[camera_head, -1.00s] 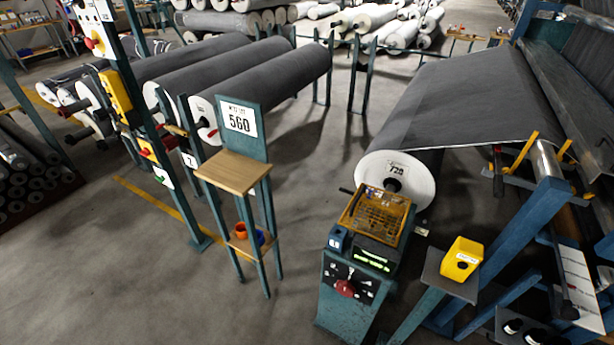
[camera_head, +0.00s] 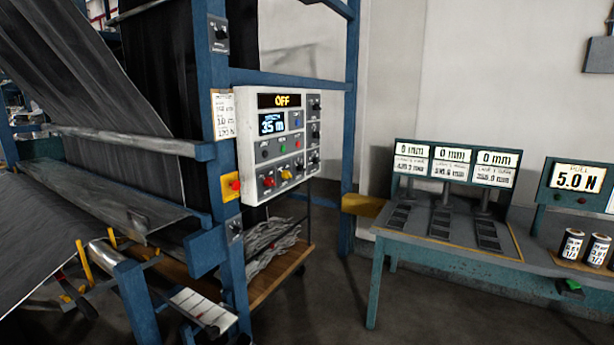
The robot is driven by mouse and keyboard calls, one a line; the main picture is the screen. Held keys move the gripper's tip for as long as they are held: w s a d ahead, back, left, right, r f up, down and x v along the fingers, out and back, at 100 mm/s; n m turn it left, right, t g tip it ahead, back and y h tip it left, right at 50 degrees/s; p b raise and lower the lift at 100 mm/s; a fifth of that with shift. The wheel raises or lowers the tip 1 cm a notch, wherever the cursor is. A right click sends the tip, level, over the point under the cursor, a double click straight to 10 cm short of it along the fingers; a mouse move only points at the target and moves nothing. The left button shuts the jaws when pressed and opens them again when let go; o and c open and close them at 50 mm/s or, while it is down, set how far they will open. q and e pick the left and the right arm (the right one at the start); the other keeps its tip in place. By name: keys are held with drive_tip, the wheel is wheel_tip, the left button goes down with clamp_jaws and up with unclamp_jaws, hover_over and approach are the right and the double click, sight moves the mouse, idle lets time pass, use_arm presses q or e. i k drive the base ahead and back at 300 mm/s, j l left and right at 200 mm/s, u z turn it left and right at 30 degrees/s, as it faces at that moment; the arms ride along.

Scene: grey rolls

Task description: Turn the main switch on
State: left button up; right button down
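A white control panel (camera_head: 277,143) is mounted on a blue frame near the middle of the view. Its upper display (camera_head: 281,101) reads OFF in orange, and a blue-white display (camera_head: 271,123) below reads 35 m. Several small knobs and coloured buttons sit on its face and right side. A black rotary switch on a small plate (camera_head: 218,33) is on the blue post above left. A red button on a yellow plate (camera_head: 232,186) is left of the panel. I cannot tell which of these is the main switch. Neither gripper is in view.
A blue frame with grey fabric (camera_head: 100,80) fills the left. A teal table (camera_head: 450,257) with several mm displays stands at the right, beside a 5.0 N display (camera_head: 577,180). A low wooden cart (camera_head: 268,276) stands under the panel. Dark floor shows in front.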

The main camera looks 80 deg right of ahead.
sight(269, 182)
drive_tip(key=z, duration=2.55)
